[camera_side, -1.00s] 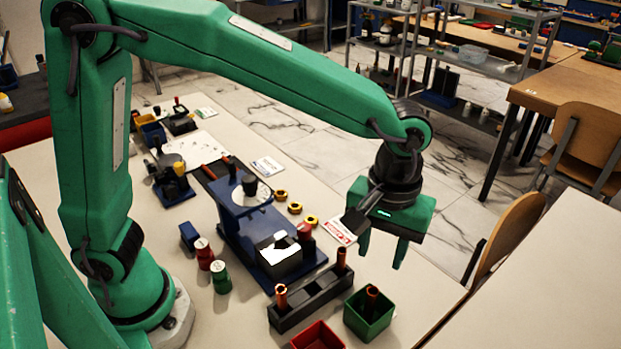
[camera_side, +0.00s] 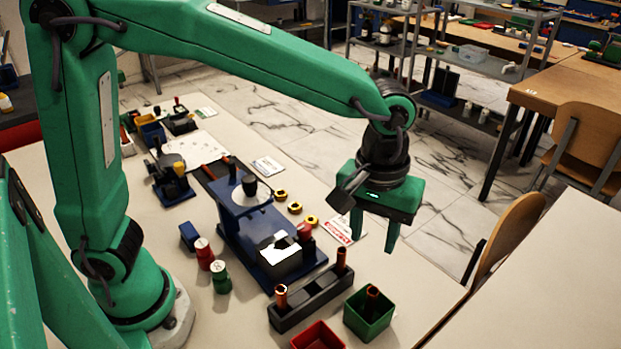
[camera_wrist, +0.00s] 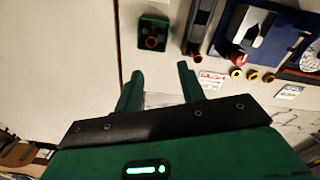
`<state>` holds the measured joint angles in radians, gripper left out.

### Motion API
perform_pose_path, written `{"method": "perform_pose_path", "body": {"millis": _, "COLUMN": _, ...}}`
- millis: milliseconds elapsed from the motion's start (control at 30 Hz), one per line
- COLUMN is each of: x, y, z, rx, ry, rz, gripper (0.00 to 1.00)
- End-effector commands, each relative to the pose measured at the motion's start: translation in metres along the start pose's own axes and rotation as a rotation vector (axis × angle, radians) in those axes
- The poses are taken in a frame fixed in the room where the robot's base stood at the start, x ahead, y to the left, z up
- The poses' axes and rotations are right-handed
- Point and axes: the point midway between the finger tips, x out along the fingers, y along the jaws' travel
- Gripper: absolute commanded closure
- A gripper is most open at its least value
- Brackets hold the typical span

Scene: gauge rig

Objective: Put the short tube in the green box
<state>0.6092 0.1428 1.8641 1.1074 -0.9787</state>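The green box (camera_side: 362,325) stands at the table's front, with a copper-coloured tube (camera_side: 372,292) upright inside it. In the wrist view the box (camera_wrist: 147,22) shows the tube's round end (camera_wrist: 151,43) in it. A black holder (camera_side: 312,301) beside the box carries a tube standing low (camera_side: 281,296) at its left end and one standing higher (camera_side: 341,262) at its right end. I cannot tell the tubes' full lengths, as their lower parts are hidden. My gripper (camera_side: 374,244) is open and empty, above and behind the green box; its apart fingers also show in the wrist view (camera_wrist: 160,72).
A red box (camera_side: 318,337) sits left of the green box. A blue fixture (camera_side: 250,232) stands behind the holder, with yellow rings (camera_side: 295,208) and a red-marked card (camera_side: 338,230) to its right. Red (camera_side: 204,254) and green (camera_side: 221,278) cylinders stand left. The table's right edge is near the gripper.

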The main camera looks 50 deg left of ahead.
Motion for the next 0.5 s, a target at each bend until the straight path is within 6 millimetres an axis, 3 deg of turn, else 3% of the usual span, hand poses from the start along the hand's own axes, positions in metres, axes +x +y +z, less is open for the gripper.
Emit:
{"method": "perform_pose_path", "body": {"millis": 267, "x": -0.031, "y": -0.062, "z": -0.017, "rx": 0.070, "ry": 0.075, "rz": 0.073, "gripper": 0.60}}
{"method": "perform_pose_path", "body": {"millis": 500, "x": -0.050, "y": -0.124, "z": -0.020, "rx": 0.152, "ry": 0.171, "rz": 0.117, "gripper": 0.60}}
